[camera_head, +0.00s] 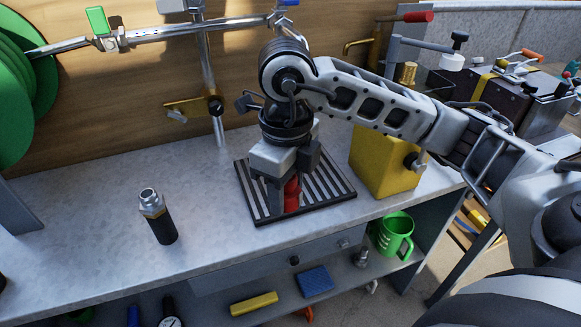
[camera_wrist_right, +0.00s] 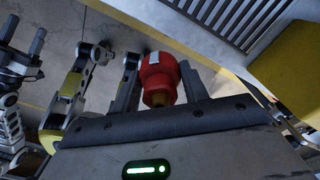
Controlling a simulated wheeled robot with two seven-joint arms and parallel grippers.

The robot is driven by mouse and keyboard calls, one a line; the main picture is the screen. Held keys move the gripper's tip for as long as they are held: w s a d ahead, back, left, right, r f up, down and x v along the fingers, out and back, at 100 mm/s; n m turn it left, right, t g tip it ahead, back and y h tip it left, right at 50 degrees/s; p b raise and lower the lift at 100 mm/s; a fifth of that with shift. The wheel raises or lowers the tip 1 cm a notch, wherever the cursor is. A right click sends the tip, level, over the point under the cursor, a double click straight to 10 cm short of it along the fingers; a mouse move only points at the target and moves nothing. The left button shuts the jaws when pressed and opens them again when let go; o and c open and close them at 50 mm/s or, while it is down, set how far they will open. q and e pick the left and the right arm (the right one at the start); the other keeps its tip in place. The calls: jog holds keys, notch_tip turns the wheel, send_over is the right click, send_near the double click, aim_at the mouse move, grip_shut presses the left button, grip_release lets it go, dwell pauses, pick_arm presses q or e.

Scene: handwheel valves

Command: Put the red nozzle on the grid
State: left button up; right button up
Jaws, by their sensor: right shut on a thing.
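The red nozzle (camera_head: 291,194) is between the fingers of my right gripper (camera_head: 288,183), low over the black slatted grid (camera_head: 332,187) on the bench. The gripper points down and hides much of the nozzle. In the right wrist view the red nozzle (camera_wrist_right: 159,77) shows between the fingers, with a brassy end toward the palm; the slatted grid (camera_wrist_right: 228,18) is at the top right there. I cannot tell whether the nozzle touches the grid.
A yellow block (camera_head: 384,163) stands close to the right of the grid. A black cylinder with a metal fitting (camera_head: 158,217) stands to the left. A vertical pipe (camera_head: 212,95) rises behind. A green mug (camera_head: 394,235) is on the lower shelf. The bench's left part is mostly clear.

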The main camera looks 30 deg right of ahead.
jog(key=m, duration=0.2)
jog(key=r+m, duration=0.1)
jog(key=m, duration=0.1)
jog(key=d+m, duration=0.1)
jog(key=m, duration=0.2)
jog(key=shift+s+r+p, duration=0.3)
jog(key=shift+r+p, duration=0.05)
jog(key=shift+r, duration=0.05)
jog(key=shift+w+m, duration=0.1)
jog(key=shift+m, duration=0.3)
jog(key=w+d+f, duration=0.2)
jog(key=w+f, duration=0.1)
jog(key=w+d+f, duration=0.3)
jog(key=w, duration=0.1)
jog(key=w+d+f, duration=0.2)
jog(key=w+f, duration=0.1)
jog(key=w, duration=0.1)
jog(key=shift+w+d+f, duration=0.1)
jog(key=shift+d+f, duration=0.05)
jog(key=shift+f, duration=0.05)
jog(key=shift+w+d+f, duration=0.1)
jog(key=shift+d+f, duration=0.05)
jog(key=shift+f, duration=1.65)
